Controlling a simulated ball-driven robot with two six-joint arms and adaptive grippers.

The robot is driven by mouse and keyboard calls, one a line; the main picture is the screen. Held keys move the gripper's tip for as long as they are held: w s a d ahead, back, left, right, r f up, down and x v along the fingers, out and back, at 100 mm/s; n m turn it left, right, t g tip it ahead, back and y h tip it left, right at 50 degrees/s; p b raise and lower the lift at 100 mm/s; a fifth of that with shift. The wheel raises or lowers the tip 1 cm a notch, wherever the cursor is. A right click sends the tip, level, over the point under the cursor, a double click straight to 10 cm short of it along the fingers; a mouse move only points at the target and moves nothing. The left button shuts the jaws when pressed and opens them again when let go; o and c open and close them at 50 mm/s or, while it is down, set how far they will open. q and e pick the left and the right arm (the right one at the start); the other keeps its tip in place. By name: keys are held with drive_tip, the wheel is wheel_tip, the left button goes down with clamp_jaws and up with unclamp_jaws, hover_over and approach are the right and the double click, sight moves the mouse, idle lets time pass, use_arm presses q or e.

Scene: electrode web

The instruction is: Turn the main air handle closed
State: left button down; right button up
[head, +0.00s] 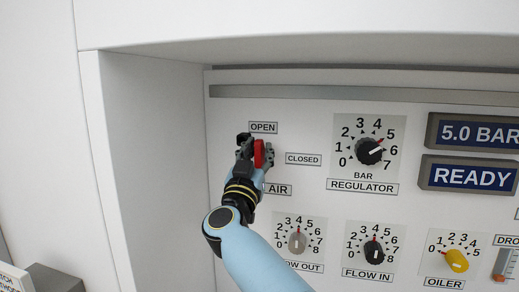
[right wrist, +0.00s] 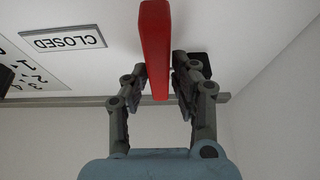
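The red main air handle (head: 259,153) stands nearly upright on the white panel, just below the OPEN label (head: 263,127). The CLOSED label (head: 303,159) is to its right. My right gripper (head: 254,152) is at the handle and covers its mount and part of the AIR label (head: 278,190). The CLOSED label (right wrist: 62,38) shows there too. My left gripper is not in view.
The panel sits in a white recess with a side wall (head: 150,170) at left. To the right are the bar regulator knob (head: 369,151) and two displays. Below are the flow out knob (head: 297,241), flow in knob (head: 374,251) and yellow oiler knob (head: 456,260), near my right forearm.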

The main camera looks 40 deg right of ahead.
drive_tip(key=shift+c, duration=0.4)
clamp_jaws()
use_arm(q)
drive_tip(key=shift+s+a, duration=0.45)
